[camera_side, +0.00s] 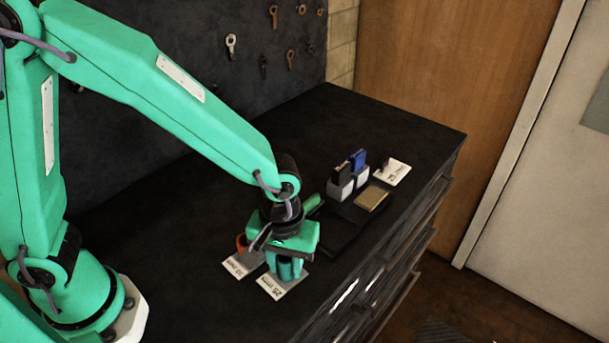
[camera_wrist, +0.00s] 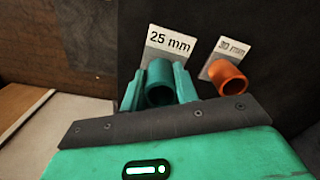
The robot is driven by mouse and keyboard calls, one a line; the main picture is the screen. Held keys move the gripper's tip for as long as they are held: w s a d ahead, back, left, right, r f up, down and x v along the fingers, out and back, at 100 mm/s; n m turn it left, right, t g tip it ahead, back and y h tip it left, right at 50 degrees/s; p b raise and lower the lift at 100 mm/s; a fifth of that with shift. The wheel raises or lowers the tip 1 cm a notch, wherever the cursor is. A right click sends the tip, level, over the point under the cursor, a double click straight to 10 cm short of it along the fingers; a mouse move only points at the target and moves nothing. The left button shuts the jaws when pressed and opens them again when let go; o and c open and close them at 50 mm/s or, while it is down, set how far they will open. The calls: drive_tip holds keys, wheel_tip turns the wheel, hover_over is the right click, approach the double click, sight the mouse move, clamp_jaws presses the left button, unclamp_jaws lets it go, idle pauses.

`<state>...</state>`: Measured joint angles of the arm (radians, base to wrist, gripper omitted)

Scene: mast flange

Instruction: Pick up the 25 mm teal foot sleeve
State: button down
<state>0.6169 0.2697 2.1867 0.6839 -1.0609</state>
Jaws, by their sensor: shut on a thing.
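The teal foot sleeve (camera_wrist: 160,96) is a short hollow tube in the wrist view, in front of the white card (camera_wrist: 170,42) marked 25 mm. My gripper (camera_wrist: 159,90) has one teal finger on each side of it and is shut on it. In the side view my gripper (camera_side: 286,268) points down over the bench beside that card (camera_side: 285,286). There the teal fingers and the sleeve blend together. I cannot tell whether the sleeve still touches the bench.
An orange sleeve (camera_wrist: 228,78) stands close to the right in the wrist view, by a 30 mm card (camera_wrist: 231,46). In the side view, white holders (camera_side: 341,189) with black and blue pieces, a gold plate (camera_side: 371,198) and a card (camera_side: 393,172) lie farther back. The bench's front edge is near.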

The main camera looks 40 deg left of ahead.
drive_tip(key=s+d+r, duration=0.4)
drive_tip(key=s+r, duration=0.2)
drive_tip(key=s, duration=0.4)
drive_tip(key=shift+s+d+r, duration=0.3)
drive_tip(key=shift+d+r, duration=0.05)
drive_tip(key=shift+r, duration=0.05)
drive_tip(key=shift+w, duration=0.1)
